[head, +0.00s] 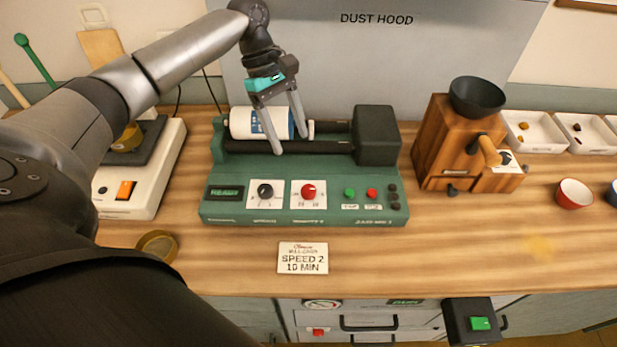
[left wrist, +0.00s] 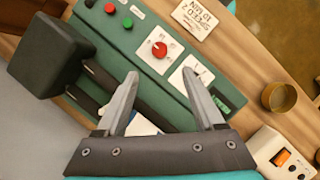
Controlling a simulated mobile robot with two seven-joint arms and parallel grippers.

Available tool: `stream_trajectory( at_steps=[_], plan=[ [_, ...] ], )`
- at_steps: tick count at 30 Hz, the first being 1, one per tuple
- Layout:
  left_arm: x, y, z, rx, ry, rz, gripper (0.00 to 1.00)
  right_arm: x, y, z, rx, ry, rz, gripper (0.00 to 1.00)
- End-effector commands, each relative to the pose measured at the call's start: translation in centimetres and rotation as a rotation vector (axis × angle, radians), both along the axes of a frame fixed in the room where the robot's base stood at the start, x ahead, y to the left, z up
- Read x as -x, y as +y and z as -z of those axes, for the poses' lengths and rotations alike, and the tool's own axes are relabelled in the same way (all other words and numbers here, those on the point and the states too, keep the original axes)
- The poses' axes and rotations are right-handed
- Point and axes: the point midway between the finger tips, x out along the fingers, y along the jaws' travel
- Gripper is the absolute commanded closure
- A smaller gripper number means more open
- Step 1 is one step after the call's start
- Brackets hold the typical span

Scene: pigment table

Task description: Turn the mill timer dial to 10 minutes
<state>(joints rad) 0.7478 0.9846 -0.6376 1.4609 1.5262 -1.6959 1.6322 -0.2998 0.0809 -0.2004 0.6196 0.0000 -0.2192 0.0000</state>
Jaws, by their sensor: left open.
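The green mill (head: 215,207) stands on the bench with a white jar (head: 246,124) lying on its black rollers. Its front panel carries a red dial (head: 308,191) on a white scale plate and, to its left, a black dial (head: 265,191). The red dial also shows in the left wrist view (left wrist: 159,49); its exact setting is too small to read. My left gripper (head: 291,143) is open and empty, above the rollers and jar, behind the dials and apart from them. In the left wrist view its fingertips (left wrist: 160,73) point toward the panel. My right gripper is not in view.
A card (head: 303,258) reading "SPEED 2 10 MIN" lies in front of the mill. Green (head: 350,193) and red (head: 372,193) buttons sit right of the dials. A wooden grinder (head: 440,140) stands right; a white scale (head: 145,190) stands left.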

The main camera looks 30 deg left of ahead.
Motion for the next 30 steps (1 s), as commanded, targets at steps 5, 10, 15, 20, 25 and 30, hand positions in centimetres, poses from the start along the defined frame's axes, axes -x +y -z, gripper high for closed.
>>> stream_trajectory(
  at_steps=[5,10,15,20,25,30],
  plan=[
    [0.4,-1.6,3.9,0.0,0.003,0.003,0.3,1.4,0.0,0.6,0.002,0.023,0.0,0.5],
    [0.8,-2.9,7.3,-0.001,0.002,0.004,0.3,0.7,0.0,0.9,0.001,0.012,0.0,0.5],
    [1.0,-3.9,9.8,-0.001,0.0,0.004,0.3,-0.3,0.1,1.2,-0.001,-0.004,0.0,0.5],
    [1.1,-4.5,11.1,-0.001,0.0,0.004,0.3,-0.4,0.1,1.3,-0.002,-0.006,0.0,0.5],
    [1.1,-4.7,11.5,-0.002,-0.002,0.004,0.3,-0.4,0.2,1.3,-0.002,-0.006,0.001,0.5],
    [1.1,-4.6,11.5,-0.002,-0.002,0.004,0.3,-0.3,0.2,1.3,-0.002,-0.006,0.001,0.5]
  ],
)
